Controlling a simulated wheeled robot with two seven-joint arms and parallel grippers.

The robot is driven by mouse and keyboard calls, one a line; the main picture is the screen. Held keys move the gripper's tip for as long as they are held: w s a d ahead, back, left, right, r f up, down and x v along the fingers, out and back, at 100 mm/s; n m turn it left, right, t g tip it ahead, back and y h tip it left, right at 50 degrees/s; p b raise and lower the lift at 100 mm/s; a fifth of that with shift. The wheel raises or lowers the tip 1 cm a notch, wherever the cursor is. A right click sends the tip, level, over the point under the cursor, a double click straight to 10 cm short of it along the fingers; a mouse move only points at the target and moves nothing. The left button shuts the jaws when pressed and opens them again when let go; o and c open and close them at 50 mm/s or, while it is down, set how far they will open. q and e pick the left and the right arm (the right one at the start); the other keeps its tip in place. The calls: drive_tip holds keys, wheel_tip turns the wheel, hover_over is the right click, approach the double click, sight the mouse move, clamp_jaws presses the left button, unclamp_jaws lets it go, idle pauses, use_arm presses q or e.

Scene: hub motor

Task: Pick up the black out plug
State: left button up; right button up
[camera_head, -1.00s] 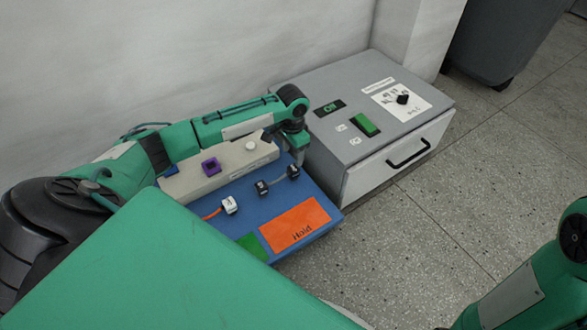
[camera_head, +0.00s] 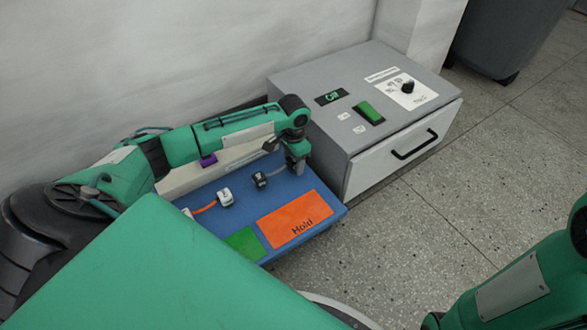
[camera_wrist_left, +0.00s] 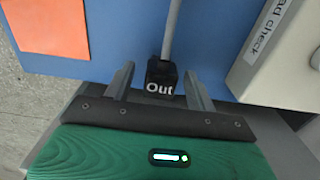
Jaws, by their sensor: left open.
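The black out plug (camera_wrist_left: 160,84), lettered "Out", sits between the two open fingers of my left gripper (camera_wrist_left: 160,88) in the left wrist view, with gaps on both sides. A grey cable runs from it across the blue board (camera_wrist_left: 110,40). In the head view, my left gripper (camera_head: 297,165) is over the board's right edge and hides that plug. Another black plug (camera_head: 260,180) lies at the cable's other end. My right arm shows at the lower right, but its gripper is out of the picture.
A white plug (camera_head: 226,196) with an orange cable lies left on the board. The orange "Hold" patch (camera_head: 295,218) and green patch (camera_head: 244,244) are in front. A grey drawer cabinet (camera_head: 310,85) stands right, close to my gripper.

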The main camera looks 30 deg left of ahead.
use_arm(q)
drive_tip(key=c, duration=1.2)
drive_tip(key=shift+r, duration=0.15)
